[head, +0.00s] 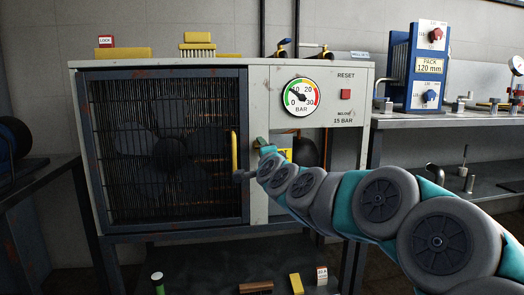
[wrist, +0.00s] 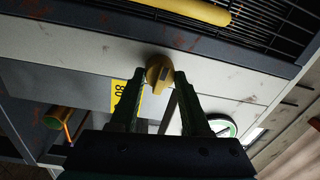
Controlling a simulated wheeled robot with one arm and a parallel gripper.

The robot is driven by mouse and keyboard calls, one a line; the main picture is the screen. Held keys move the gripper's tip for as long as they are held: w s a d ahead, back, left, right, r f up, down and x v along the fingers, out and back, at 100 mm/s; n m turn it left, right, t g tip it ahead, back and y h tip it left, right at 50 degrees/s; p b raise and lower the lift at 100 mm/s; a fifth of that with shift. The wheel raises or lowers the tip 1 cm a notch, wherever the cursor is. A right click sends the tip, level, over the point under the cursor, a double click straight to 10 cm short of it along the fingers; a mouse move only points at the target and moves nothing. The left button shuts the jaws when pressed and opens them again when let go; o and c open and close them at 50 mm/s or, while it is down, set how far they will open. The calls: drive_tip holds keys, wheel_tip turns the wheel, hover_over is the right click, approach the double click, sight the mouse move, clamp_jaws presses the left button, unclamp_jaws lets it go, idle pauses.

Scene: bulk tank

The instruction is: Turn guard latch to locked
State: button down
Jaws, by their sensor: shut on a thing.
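The guard latch (wrist: 158,72) is a dull gold knob on the pale cabinet strip beside the fan guard. In the wrist view my gripper (wrist: 160,92) has its two dark green fingers on either side of the knob, shut on it. In the head view the latch is hidden or too small to tell behind the end of my arm. The fan guard (head: 165,145) is a dark mesh door with a blue frame, and looks closed. Its yellow handle (head: 235,152) also shows in the wrist view (wrist: 190,10).
A pressure gauge (head: 301,97) and a red reset button (head: 345,94) are on the panel above my arm. A yellow label (wrist: 124,100) lies close to the fingers. A bench with instruments is at the right.

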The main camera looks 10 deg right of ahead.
drive_tip(key=shift+f+n, duration=0.1)
drive_tip(key=shift+n, duration=0.5)
drive_tip(key=shift+c, duration=1.8)
unclamp_jaws()
drive_tip(key=s, duration=0.7)
drive_tip(key=shift+s+p, duration=0.3)
drive_tip(key=shift+s, duration=0.1)
drive_tip(key=shift+f, duration=0.15)
